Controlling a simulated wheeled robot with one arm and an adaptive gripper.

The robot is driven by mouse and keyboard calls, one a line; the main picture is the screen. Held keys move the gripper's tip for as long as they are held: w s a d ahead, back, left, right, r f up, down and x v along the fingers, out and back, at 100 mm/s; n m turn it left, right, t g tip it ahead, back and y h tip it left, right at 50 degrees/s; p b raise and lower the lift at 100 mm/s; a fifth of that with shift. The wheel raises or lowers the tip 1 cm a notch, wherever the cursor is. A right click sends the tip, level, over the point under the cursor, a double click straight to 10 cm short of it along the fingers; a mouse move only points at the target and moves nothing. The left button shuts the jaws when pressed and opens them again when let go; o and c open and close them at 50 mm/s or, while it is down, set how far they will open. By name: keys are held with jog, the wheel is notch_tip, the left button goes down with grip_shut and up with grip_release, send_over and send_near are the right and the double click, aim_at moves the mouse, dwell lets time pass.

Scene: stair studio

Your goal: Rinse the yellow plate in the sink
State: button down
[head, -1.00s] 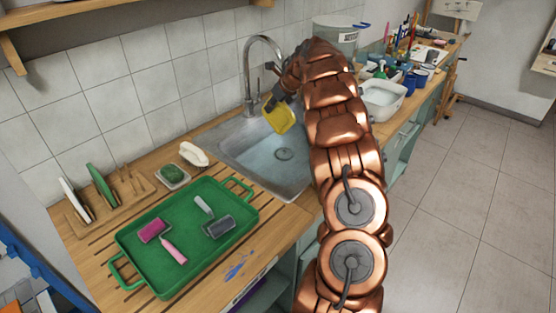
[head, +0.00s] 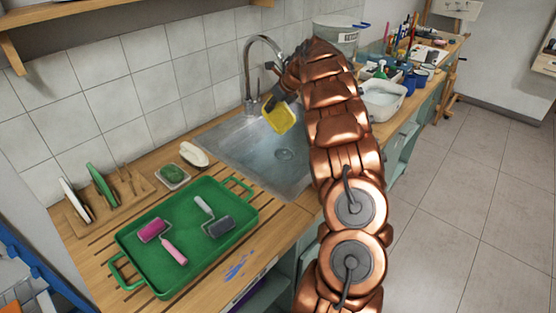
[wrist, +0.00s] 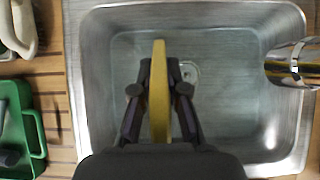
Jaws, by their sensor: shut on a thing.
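The yellow plate (head: 280,117) is tilted and held over the sink basin in the head view. In the wrist view the plate (wrist: 159,92) shows edge-on, upright between the two fingers. My gripper (wrist: 160,95) is shut on it; in the head view my gripper (head: 272,97) is partly hidden behind my arm. The metal sink (head: 225,150) lies below, with its drain visible; the wrist view shows its rim (wrist: 85,60) around the basin. The chrome faucet (head: 247,75) arches at the back of the sink; its end (wrist: 293,65) is right of the plate in the wrist view.
A green tray (head: 150,275) with several paint tools lies on the counter left of the sink. A dish rack (head: 110,205), a green sponge (head: 173,174) and a white brush (head: 194,154) stand near the wall. A white tub (head: 383,98) is right of my arm.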

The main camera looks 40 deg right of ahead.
jog(key=shift+r, duration=0.1)
jog(key=shift+r+p, duration=1.5)
jog(key=shift+r, duration=0.45)
